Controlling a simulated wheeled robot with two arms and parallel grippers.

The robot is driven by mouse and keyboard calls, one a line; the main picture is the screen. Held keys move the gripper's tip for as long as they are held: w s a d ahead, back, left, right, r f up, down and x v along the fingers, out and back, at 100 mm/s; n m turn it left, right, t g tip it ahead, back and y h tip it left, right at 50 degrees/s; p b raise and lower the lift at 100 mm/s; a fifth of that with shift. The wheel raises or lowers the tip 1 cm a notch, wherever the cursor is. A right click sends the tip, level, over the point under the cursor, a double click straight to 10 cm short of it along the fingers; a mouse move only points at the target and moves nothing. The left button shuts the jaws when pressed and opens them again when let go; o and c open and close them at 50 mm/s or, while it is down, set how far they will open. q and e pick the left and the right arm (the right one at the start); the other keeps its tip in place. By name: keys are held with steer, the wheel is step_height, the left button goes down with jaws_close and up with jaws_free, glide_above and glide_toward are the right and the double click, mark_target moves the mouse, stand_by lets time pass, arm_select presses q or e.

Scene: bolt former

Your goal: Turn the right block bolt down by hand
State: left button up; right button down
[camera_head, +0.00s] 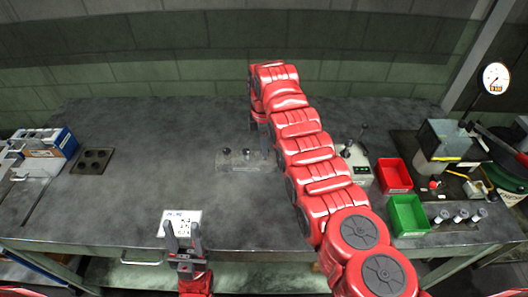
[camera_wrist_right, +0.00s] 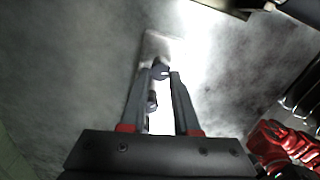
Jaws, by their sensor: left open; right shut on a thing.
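A pale metal block (camera_head: 240,166) stands on the bench, and it also shows in the right wrist view (camera_wrist_right: 160,45). Two dark bolt heads stand on it in the head view, a left one (camera_head: 226,152) and another (camera_head: 247,153) to its right. My right gripper (camera_head: 267,150) points down at the block's right end, partly hidden by its own arm. In the right wrist view its fingers (camera_wrist_right: 160,76) are close together over the block, shut on the right block bolt, though the grip itself is hard to see. My left gripper (camera_head: 183,232) is open and empty near the front edge.
A white card (camera_head: 180,217) lies behind my left gripper. A grey device with a lever (camera_head: 356,164), a red bin (camera_head: 394,175) and a green bin (camera_head: 407,215) stand to the right. A dark plate with holes (camera_head: 92,161) lies at left. The middle-left bench is clear.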

steer(key=m+b, duration=0.2)
steer(key=m, duration=0.1)
steer(key=shift+w+f+m+b, duration=0.1)
steer(key=shift+f+m+b, duration=0.05)
steer(key=shift+m+b, duration=0.15)
steer(key=m, duration=0.2)
steer(key=shift+r+m+b, duration=0.2)
steer(key=shift+m+b, duration=0.15)
steer(key=shift+m, duration=0.05)
steer(key=shift+w+r+m, duration=0.1)
steer(key=shift+m, duration=0.8)
steer(key=m+p, duration=0.1)
steer(key=m, duration=0.2)
steer(key=shift+d+m+p, duration=0.1)
steer(key=shift+m+p, duration=0.2)
steer(key=m, duration=0.2)
steer(key=shift+w+m, duration=0.1)
steer(key=shift+m, duration=0.3)
steer(key=m, duration=0.5)
steer(key=shift+d, duration=0.1)
steer(key=m+b, duration=0.1)
steer(key=m, duration=0.3)
steer(key=shift+d+m, duration=0.1)
steer(key=shift+m, duration=0.2)
